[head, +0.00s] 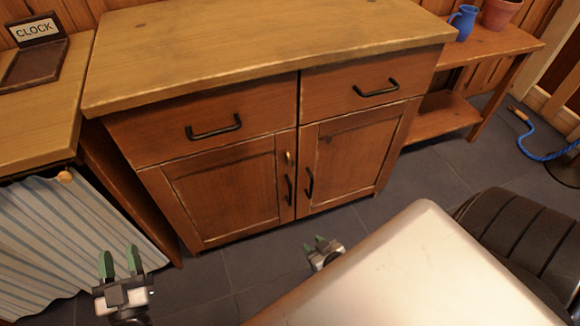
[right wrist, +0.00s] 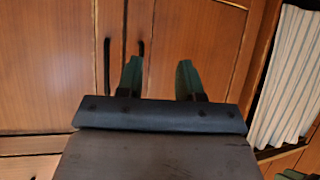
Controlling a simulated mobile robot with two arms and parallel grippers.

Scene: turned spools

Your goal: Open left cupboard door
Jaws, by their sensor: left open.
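The left cupboard door (head: 228,190) is shut, below a drawer on the left of the wooden cabinet. Its upright black handle (head: 289,190) is near the middle seam, with a small brass piece (head: 288,157) above it. My right gripper (head: 318,243) is open and empty, in front of and below the doors. In the right wrist view, its fingers (right wrist: 159,72) are apart before the door panels, with a dark handle (right wrist: 141,48) close by the left finger. My left gripper (head: 120,260) is open and empty, in front of the striped curtain.
The right cupboard door (head: 350,155) is shut, with its own black handle (head: 309,183). Drawers with black pulls (head: 214,128) sit above. A striped curtain (head: 60,235) hangs at left. A blue jug (head: 463,22) stands on a shelf at right. Grey floor (head: 262,258) lies before the cabinet.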

